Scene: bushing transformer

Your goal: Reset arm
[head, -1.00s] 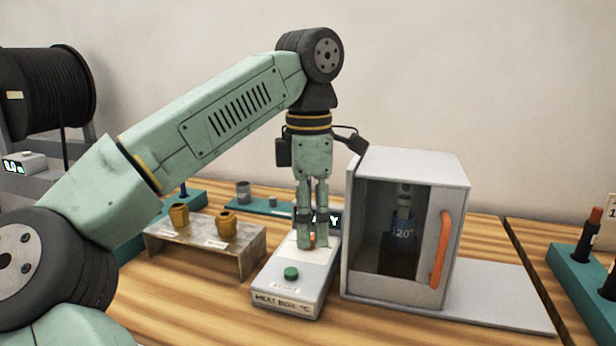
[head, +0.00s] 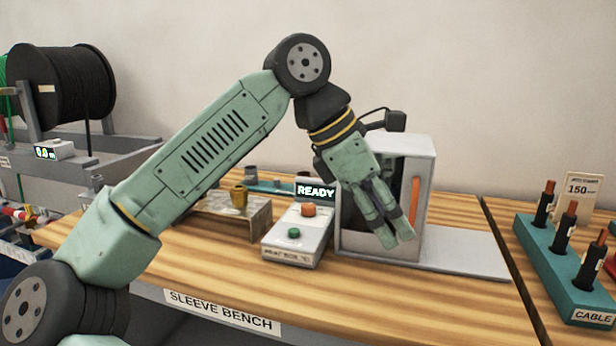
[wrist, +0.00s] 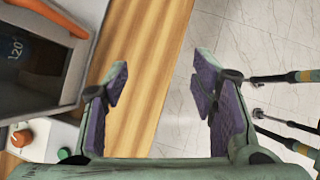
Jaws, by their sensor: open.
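My gripper (head: 397,238) is open and empty. In the head view it hangs tilted down and to the right, in front of the grey box with the orange handle (head: 414,204). In the wrist view my gripper (wrist: 162,85) has its purple-padded fingers spread, with only the wooden bench edge and the tiled floor beyond them. My arm reaches up and over the bench from the lower left. The gripper hides part of the box's front.
A control unit (head: 296,246) with an orange and a green button and a READY display (head: 316,192) stands left of the box. A stand (head: 258,219) holds a brass part (head: 239,196). A teal cable rack (head: 568,262) is at right; a black spool (head: 75,85) at left.

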